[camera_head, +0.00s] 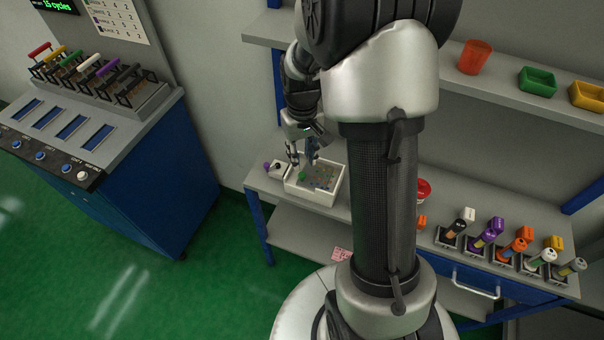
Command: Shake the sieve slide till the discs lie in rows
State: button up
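A white, shallow box-like tray (302,191), which looks like the sieve slide, stands on the left end of the grey workbench. Several small coloured discs (322,180) lie scattered on its grey inner floor. A green piece (302,176) shows at its left inner side. A small white part with a purple knob (267,167) sits at its left. My gripper (302,160) points down over the tray's back left part, fingers apart. I cannot tell whether it touches anything there. My arm hides the bench to the right of the tray.
A blue console (150,190) with coloured handles stands at left. Several coloured-capped tubes (486,236) stand in holders on the bench at right. A red bowl (423,190) is partly behind my arm. A shelf (490,85) above holds an orange cup (474,58) and bins. Green floor is clear.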

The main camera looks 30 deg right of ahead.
aim_at(302, 174)
notch_tip(302, 174, down, 7)
jog(key=shift+f+b, duration=0.1)
jog(key=shift+b, duration=0.85)
jog(key=shift+c, duration=0.5)
grip_shut()
